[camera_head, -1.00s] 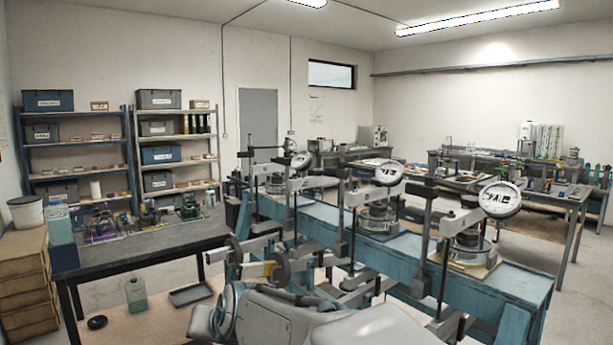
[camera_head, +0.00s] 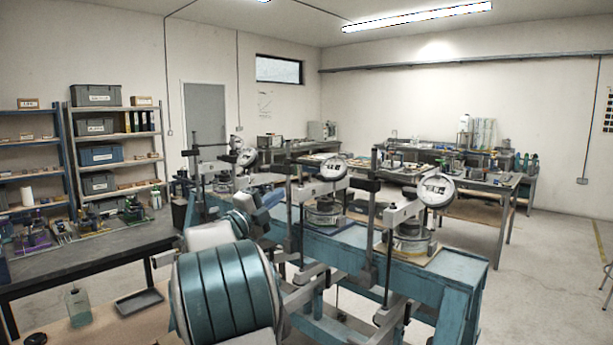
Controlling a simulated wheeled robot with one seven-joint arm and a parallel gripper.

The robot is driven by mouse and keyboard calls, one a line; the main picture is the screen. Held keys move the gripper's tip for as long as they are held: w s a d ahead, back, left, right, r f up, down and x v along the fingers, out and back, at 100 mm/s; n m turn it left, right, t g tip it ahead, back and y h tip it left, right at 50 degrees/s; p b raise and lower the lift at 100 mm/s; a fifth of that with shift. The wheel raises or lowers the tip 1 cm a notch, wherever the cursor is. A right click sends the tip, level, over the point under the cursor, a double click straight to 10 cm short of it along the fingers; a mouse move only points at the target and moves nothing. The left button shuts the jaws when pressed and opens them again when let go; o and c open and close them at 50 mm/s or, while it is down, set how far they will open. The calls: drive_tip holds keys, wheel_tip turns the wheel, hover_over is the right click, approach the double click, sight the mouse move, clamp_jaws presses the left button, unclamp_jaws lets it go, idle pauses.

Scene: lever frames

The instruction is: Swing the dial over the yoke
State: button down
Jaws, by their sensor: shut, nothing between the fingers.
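Three lever frames stand in a row on a long blue bench. Each carries a round white dial on an arm from an upright post: the nearest dial (camera_head: 437,190) at right, the middle dial (camera_head: 333,168), and the far dial (camera_head: 246,156). Below the nearest dial is a round cell (camera_head: 412,238) on a pale plate; the middle frame has a similar cell (camera_head: 324,213). Grey crossbars and rods form the yokes, such as the nearest yoke (camera_head: 402,212). Which frame is meant cannot be told. My arm rises at lower left; my gripper is not visible.
The blue bench (camera_head: 455,262) runs diagonally, with lever beams and hangers low on its near side. A dark table (camera_head: 95,250) with small devices stands left, shelves behind it. Open floor (camera_head: 540,270) lies at right.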

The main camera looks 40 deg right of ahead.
drive_tip(key=p, duration=0.6)
approach(319, 167)
drive_tip(key=x, duration=0.7)
drive_tip(key=shift+w, duration=0.1)
drive_tip(key=shift+f, duration=0.1)
drive_tip(key=shift+b, duration=0.35)
